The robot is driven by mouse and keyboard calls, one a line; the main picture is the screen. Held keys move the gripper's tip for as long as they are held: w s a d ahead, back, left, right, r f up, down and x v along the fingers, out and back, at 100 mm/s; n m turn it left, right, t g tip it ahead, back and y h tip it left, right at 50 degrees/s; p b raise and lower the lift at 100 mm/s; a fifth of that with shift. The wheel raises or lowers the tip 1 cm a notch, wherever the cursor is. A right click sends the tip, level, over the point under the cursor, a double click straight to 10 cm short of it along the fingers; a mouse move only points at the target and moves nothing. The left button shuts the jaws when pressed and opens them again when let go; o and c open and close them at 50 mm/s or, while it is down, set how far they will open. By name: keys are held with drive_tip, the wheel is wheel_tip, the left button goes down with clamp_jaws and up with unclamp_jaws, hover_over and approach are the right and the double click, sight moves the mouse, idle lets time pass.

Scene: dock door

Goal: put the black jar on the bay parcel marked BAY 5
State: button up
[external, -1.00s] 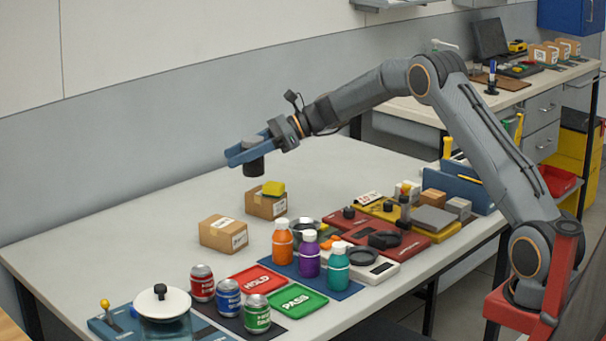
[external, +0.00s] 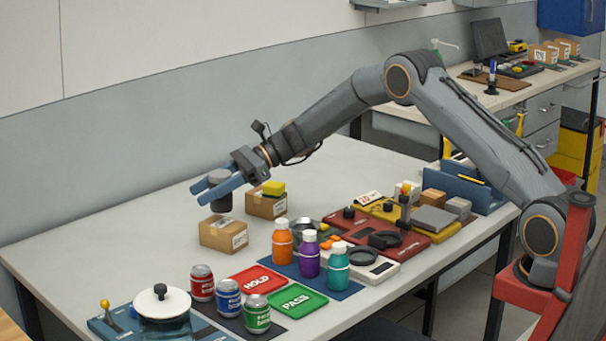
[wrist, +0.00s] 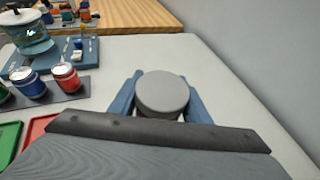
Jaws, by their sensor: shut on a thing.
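The black jar (external: 221,204), dark with a grey lid, is upright between the blue fingers of my gripper (external: 202,191). In the wrist view the jar's round grey lid (wrist: 162,90) sits between both fingers (wrist: 161,80). A cardboard parcel (external: 223,236) with a white label stands just below the jar in the external view; I cannot tell whether the jar touches it. A second parcel (external: 264,206) to the right bears a yellow object (external: 273,188). The labels are too small to read, so I cannot tell which is BAY 5.
Nearer the front are red HOLD (external: 257,280) and green PASS (external: 297,301) trays, several cans, and orange (external: 282,245), purple and teal bottles. The table left of the parcels is clear.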

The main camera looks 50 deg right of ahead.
drive_tip(key=shift+f+p, duration=0.5)
drive_tip(key=shift+f, duration=1.1)
drive_tip(key=shift+f, duration=0.15)
drive_tip(key=o, duration=1.2)
drive_tip(key=shift+d+r, duration=0.1)
drive_tip(key=shift+r, duration=0.1)
drive_tip(key=b+v, duration=0.4)
drive_tip(key=v, duration=0.7)
drive_tip(key=shift+s+d, duration=0.2)
drive_tip(key=shift+d, duration=0.15)
